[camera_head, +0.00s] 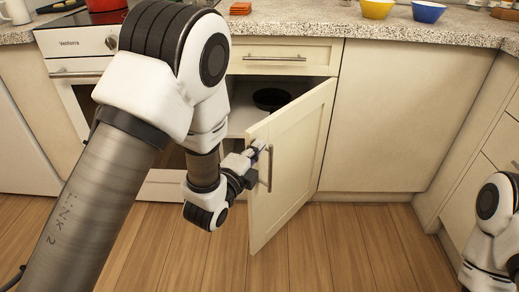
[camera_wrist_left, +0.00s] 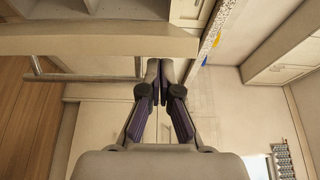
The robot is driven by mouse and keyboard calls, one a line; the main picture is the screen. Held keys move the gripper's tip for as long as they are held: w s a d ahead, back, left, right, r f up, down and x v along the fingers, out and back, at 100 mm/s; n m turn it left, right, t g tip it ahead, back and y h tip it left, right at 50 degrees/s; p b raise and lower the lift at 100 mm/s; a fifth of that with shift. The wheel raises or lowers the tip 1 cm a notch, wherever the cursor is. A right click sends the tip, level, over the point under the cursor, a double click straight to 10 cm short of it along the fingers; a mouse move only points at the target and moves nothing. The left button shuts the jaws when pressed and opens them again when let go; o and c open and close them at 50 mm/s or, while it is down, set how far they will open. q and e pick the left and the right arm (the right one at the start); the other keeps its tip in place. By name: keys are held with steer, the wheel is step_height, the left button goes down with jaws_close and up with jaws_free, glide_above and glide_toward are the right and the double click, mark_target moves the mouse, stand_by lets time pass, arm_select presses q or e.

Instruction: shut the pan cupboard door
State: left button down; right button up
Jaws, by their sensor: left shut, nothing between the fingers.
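The pan cupboard door (camera_head: 296,155) is cream, hinged at its right side, and stands partly open with its outer face showing. Its upright bar handle (camera_head: 270,168) is near the free edge; a bar that looks like this handle also shows in the wrist view (camera_wrist_left: 85,77). A dark pan (camera_head: 272,99) sits inside the cupboard. My left gripper (camera_head: 259,150) is at the upper free edge of the door, close to the handle. Its fingers (camera_wrist_left: 160,72) are shut and empty; whether they touch the door is unclear. My right gripper is not in view.
A closed drawer (camera_head: 276,57) is above the cupboard, under a speckled counter (camera_head: 300,28). An oven (camera_head: 83,72) stands to the left, partly behind my left arm. A plain cream panel (camera_head: 390,120) is right of the door. The wooden floor (camera_head: 355,250) in front is clear.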

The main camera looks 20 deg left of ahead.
arm_select(q)
steer(key=shift+w+d, duration=0.1)
steer(key=shift+w, duration=0.6)
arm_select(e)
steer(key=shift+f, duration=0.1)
